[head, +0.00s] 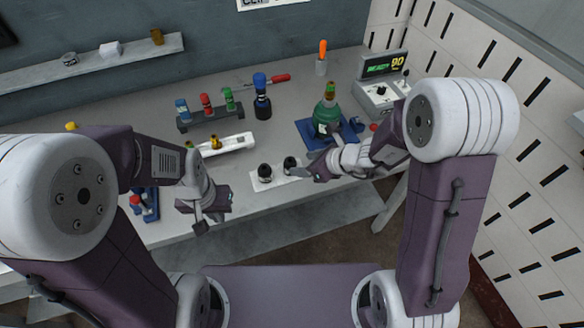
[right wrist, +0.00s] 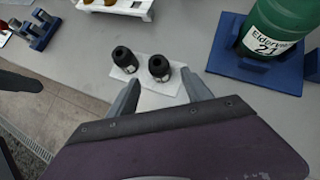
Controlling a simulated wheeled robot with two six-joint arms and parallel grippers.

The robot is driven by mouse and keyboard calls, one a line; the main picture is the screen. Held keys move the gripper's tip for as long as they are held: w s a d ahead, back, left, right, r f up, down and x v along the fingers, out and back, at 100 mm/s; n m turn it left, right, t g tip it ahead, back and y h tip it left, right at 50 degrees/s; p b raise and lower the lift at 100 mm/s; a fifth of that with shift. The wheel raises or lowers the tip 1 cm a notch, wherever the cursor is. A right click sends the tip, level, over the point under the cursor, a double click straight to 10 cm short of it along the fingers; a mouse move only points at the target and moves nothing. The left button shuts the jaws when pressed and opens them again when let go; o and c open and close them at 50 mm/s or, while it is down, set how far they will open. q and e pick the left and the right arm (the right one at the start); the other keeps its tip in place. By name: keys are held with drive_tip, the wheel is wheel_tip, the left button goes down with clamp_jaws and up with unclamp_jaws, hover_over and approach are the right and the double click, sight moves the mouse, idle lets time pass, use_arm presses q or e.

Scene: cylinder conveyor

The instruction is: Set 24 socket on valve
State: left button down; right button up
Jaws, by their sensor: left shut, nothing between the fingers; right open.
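Two black sockets stand upright on a white mat near the table's front edge: the left socket (head: 265,172) and the right socket (head: 290,164). The right wrist view shows the left socket (right wrist: 125,58) and the right socket (right wrist: 159,68); their size marks are too small to read. My left gripper (head: 205,222) is shut and empty, in front of the table edge.
A white tray (head: 230,144) with brass fittings lies left of the mat. A display console (head: 382,82) is at the back right. Bare table lies between tray and cylinder.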

drive_tip(key=shift+w+a+f, duration=0.2)
drive_tip(key=shift+a+f, duration=0.2)
drive_tip(key=shift+a, duration=0.1)
drive_tip(key=shift+w+a+f, duration=0.2)
drive_tip(key=shift+a+f, duration=0.15)
drive_tip(key=shift+a, duration=0.1)
drive_tip(key=shift+w+a+f, duration=0.1)
drive_tip(key=shift+w+f, duration=0.2)
drive_tip(key=shift+f, duration=0.05)
drive_tip(key=x, duration=0.4)
drive_tip(key=shift+w+a+f, duration=0.1)
drive_tip(key=shift+w+f, duration=0.1)
drive_tip(key=shift+f, duration=0.05)
clamp_jaws()
